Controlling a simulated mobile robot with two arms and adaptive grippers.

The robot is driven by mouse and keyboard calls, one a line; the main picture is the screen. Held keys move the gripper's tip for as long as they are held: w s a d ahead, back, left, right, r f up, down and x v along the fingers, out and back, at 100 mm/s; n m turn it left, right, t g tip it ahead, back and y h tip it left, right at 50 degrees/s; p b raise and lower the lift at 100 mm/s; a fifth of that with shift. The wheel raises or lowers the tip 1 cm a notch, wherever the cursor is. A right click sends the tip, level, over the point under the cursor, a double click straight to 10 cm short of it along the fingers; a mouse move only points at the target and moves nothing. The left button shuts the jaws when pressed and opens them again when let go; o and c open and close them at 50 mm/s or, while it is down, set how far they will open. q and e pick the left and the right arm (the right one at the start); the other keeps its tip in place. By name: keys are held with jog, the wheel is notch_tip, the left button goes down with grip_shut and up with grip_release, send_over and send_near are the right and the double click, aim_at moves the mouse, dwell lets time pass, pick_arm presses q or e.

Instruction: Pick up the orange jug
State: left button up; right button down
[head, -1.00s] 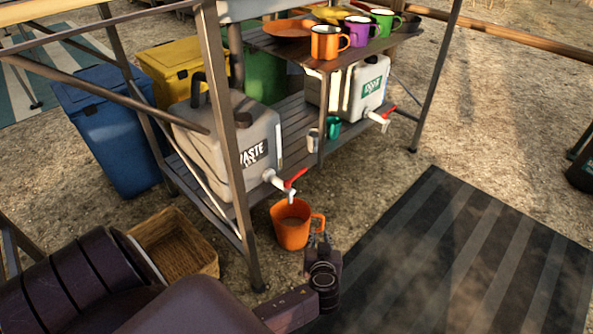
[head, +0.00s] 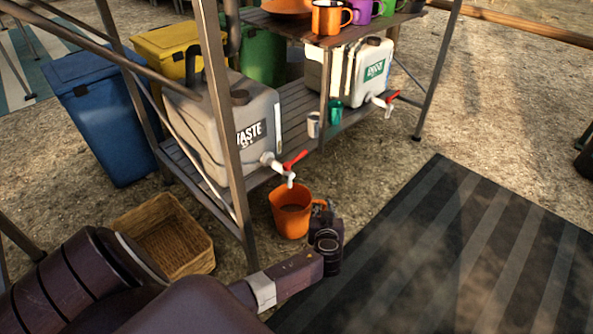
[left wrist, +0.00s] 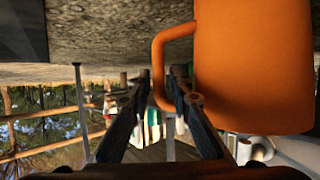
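The orange jug (head: 287,222) stands upright on the ground below the tap of the waste container, its handle side facing right. My left gripper (head: 319,208) is at the handle, and its arm partly hides it in the head view. In the left wrist view the jug (left wrist: 250,70) fills the upper right, appearing upside down. There the two fingers of my left gripper (left wrist: 163,82) are apart, one on each side of the handle (left wrist: 158,65). I see gaps beside the handle, so the fingers are not closed on it. My right gripper is not in view.
A grey waste container (head: 228,130) with a red-handled tap (head: 290,162) sits on the slatted shelf above the jug. A metal table leg (head: 228,170) and a wicker basket (head: 165,238) are to the left. A striped mat (head: 450,250) lies clear on the right.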

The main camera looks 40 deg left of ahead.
pick_arm(q)
grip_shut()
jog(key=shift+r, duration=0.15)
dwell(0.4)
jog(key=shift+a+r, duration=0.1)
